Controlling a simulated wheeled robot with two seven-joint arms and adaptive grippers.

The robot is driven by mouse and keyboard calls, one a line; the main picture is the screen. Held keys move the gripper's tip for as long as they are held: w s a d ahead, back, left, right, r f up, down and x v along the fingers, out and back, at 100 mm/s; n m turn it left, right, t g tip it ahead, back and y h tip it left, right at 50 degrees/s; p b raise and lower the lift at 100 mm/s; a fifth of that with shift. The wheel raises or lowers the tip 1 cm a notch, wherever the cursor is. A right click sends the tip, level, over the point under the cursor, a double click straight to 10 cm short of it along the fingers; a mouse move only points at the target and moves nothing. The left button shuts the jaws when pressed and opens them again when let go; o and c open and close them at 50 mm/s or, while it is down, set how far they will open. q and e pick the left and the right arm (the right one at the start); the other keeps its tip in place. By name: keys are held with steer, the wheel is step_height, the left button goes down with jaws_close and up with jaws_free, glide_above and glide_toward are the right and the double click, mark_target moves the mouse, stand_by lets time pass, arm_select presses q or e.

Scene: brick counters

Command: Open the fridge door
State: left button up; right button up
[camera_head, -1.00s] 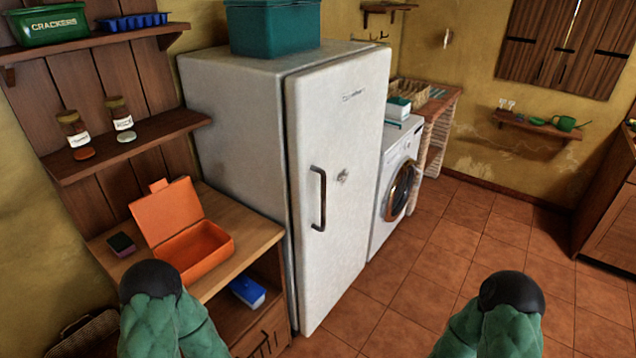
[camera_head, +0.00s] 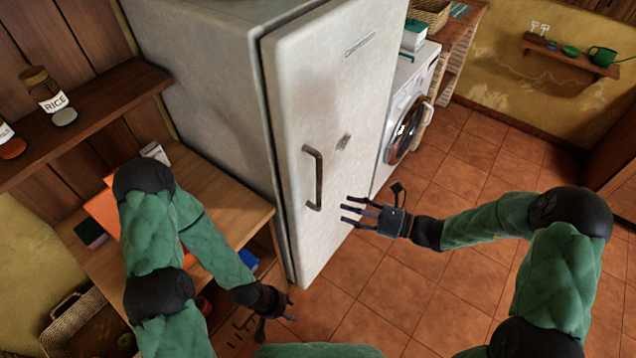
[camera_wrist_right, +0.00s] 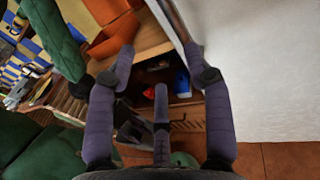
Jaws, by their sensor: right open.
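The white fridge (camera_head: 190,75) stands in the middle of the head view. Its door (camera_head: 335,100) looks shut, with a dark vertical handle (camera_head: 318,178) on its front. My right gripper (camera_head: 362,205) is open and empty, just right of the handle and in front of the door, with its fingers pointing left. It does not touch the handle. In the right wrist view its fingers (camera_wrist_right: 160,75) are spread, with the white door (camera_wrist_right: 265,70) at the right. My left gripper (camera_head: 280,304) is low, left of the door's bottom edge; its fingers are too small to judge.
A wooden counter (camera_head: 240,205) with an orange box (camera_head: 103,213), partly hidden by my left arm, stands left of the fridge. A shelf (camera_head: 85,120) with jars hangs above. A washing machine (camera_head: 408,110) stands right of the fridge. The tiled floor (camera_head: 470,150) in front is clear.

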mark_target(321, 188)
steer(key=shift+m+t, duration=0.3)
steer(key=shift+t, duration=0.3)
steer(key=x, duration=0.3)
steer(key=w+r+b+x, duration=0.1)
steer(key=x, duration=0.3)
steer(key=r+b+x, duration=0.1)
steer(key=x, duration=0.2)
steer(key=shift+w+r, duration=0.1)
steer(key=shift+w, duration=0.2)
jaws_close()
